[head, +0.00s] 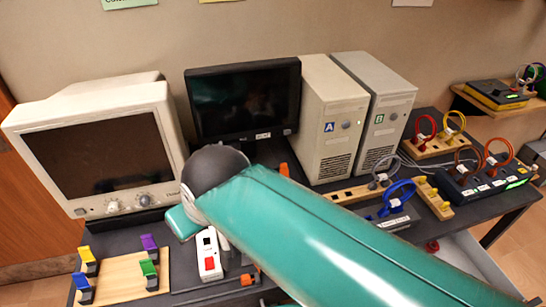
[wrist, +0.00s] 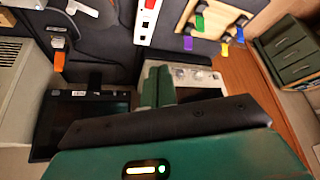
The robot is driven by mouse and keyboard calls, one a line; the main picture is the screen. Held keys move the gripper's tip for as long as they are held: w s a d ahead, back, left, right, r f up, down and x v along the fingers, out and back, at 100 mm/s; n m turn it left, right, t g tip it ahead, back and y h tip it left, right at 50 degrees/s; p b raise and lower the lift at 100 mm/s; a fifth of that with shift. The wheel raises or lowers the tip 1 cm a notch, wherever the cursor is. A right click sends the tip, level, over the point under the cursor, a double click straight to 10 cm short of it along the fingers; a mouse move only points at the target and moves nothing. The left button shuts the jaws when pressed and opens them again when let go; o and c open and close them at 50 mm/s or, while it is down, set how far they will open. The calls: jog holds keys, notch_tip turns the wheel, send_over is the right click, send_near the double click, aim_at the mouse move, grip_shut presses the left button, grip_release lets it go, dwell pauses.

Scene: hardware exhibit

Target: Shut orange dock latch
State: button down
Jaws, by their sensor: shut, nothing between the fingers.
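An orange tab, which looks like the dock latch (wrist: 59,62), shows at the left of the wrist view on a dark and grey fitting. It lies near the black flat monitor (wrist: 72,112). In the head view an orange piece (head: 284,169) shows beside the monitor, partly behind my arm. Another orange piece (head: 247,279) shows low beside my arm. I cannot tell how far the latch is open. My gripper (wrist: 158,72) is shut and empty, with its green fingers together, apart from the latch and to its right in the wrist view.
A beige CRT monitor (head: 95,150) stands left; two computer towers (head: 330,118) stand behind my arm. A white switch strip (head: 209,254) and a wooden board with coloured clips (head: 118,278) lie in front. Cable boards (head: 436,143) fill the right side.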

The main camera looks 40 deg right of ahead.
jog(key=shift+s, duration=0.1)
jog(key=shift+a, duration=0.1)
jog(key=w+d+m+g+h, duration=0.1)
jog(key=w+d+m+g, duration=0.2)
jog(key=w+d, duration=1.35)
jog(key=d+f+m+g, duration=0.1)
jog(key=d+f, duration=0.3)
jog(key=d, duration=0.6)
jog(key=w+d+f+m, duration=0.1)
jog(key=d+f, duration=0.3)
jog(key=d, duration=0.7)
jog(key=shift+w+d+f+m+g+y, duration=0.2)
jog(key=shift+w+m+g+y, duration=0.1)
jog(key=shift+g, duration=0.1)
